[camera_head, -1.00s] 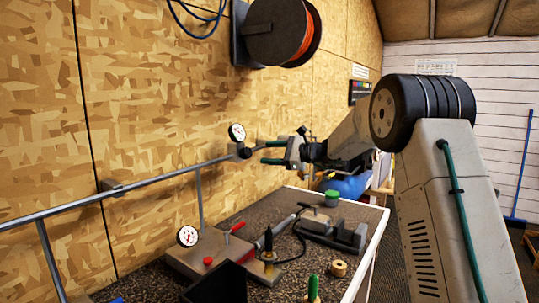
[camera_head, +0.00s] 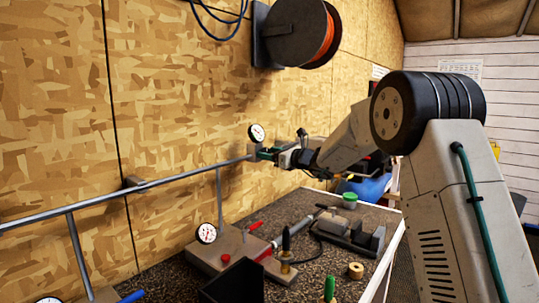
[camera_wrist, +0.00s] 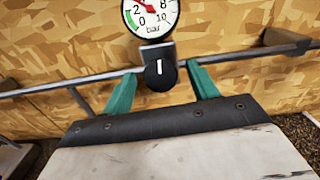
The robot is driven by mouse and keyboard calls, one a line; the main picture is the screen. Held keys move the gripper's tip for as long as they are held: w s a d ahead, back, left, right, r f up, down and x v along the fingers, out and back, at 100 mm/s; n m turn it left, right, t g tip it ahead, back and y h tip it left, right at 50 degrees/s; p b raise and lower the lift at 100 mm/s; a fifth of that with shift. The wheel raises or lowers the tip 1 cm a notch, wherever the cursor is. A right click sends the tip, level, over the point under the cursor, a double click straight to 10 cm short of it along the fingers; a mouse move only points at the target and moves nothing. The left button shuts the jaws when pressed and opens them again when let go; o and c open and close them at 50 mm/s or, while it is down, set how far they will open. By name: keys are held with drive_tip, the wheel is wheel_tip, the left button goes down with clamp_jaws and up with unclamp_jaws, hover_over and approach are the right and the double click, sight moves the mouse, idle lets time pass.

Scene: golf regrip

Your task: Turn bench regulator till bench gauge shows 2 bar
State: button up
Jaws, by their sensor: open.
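A regulator with a round black knob (camera_wrist: 160,73) sits on the wall pipe. The knob's white mark stands about upright. My gripper (camera_wrist: 163,80) is open, one green finger on each side of the knob, with gaps showing. In the head view my gripper (camera_head: 264,154) reaches the regulator and mostly hides its knob. Above it is a white round gauge (camera_wrist: 150,17), also in the head view (camera_head: 257,133). In the wrist view its red needle points up-left, near or past 2 bar; the dial's top is cut off.
A second gauge (camera_head: 206,233) stands on a box with red handles on the dark workbench. A black bin (camera_head: 233,283), a tape roll (camera_head: 355,270) and a green-topped pot (camera_head: 349,200) are also there. The pipe (camera_head: 160,182) runs along the wall. A hose reel (camera_head: 294,30) hangs above.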

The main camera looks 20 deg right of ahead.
drive_tip(key=shift+w, duration=0.1)
drive_tip(key=c, duration=1)
drive_tip(key=shift+n, duration=0.3)
drive_tip(key=shift+w+d+n+g+y, duration=0.1)
drive_tip(key=shift+n+g+y, duration=0.45)
drive_tip(key=shift+n, duration=0.9)
drive_tip(key=shift+s+a+n+g+y, duration=0.1)
drive_tip(key=shift+n+g+y, duration=0.45)
drive_tip(key=shift+n, duration=0.95)
drive_tip(key=shift+w+d+n+g+y, duration=0.1)
drive_tip(key=shift+n+g+y, duration=0.2)
drive_tip(key=shift+n+g, duration=0.85)
drive_tip(key=shift+n, duration=0.5)
